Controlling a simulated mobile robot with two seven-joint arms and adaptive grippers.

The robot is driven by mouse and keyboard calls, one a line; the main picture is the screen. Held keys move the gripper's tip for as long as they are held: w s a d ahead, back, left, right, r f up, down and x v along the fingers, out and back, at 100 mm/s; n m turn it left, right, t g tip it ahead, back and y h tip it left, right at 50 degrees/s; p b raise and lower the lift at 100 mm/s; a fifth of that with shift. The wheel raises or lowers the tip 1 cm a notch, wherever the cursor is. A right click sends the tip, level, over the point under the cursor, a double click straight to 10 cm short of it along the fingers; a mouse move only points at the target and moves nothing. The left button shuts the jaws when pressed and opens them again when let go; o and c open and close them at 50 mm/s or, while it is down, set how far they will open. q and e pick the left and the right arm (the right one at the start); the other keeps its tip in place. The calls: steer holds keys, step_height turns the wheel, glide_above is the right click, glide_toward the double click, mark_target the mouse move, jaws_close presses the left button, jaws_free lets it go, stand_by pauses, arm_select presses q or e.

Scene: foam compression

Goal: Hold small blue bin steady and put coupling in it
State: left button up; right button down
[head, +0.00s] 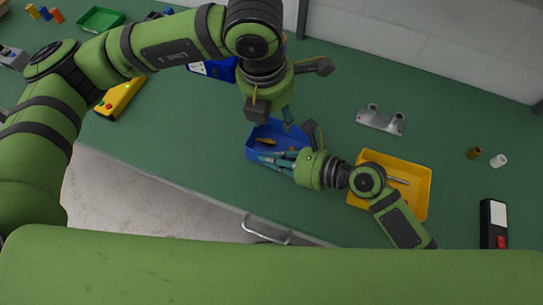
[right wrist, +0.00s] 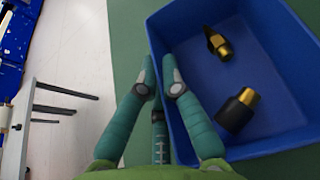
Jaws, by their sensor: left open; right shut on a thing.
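The small blue bin (head: 262,129) stands on the green bench near its front edge. In the right wrist view the bin (right wrist: 203,65) holds two black-and-brass fittings, one coupling-like piece (right wrist: 218,41) farther in and another (right wrist: 238,109) nearer. In the head view a small yellowish piece (head: 267,142) shows inside. My right gripper (head: 262,157) is shut on the bin's wall, one finger inside and one outside; its fingers also show in the right wrist view (right wrist: 160,78). My left gripper (head: 284,118) is open above the bin's far side, with nothing visible in it.
A yellow bin (head: 421,190) stands right of my right gripper. A grey metal bracket (head: 381,122), a brass ring (head: 474,153) and a white ring (head: 499,160) lie farther right, with a black handheld device (head: 494,222). A green tray (head: 101,19) is far left.

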steer(key=c, duration=1.3)
jaws_free()
steer(key=shift+c, duration=0.2)
steer(key=v, duration=1.1)
steer(key=shift+s+f, duration=0.1)
steer(key=shift+s+d+r, duration=0.15)
steer(key=shift+d+r, duration=0.1)
steer(key=shift+d, duration=0.25)
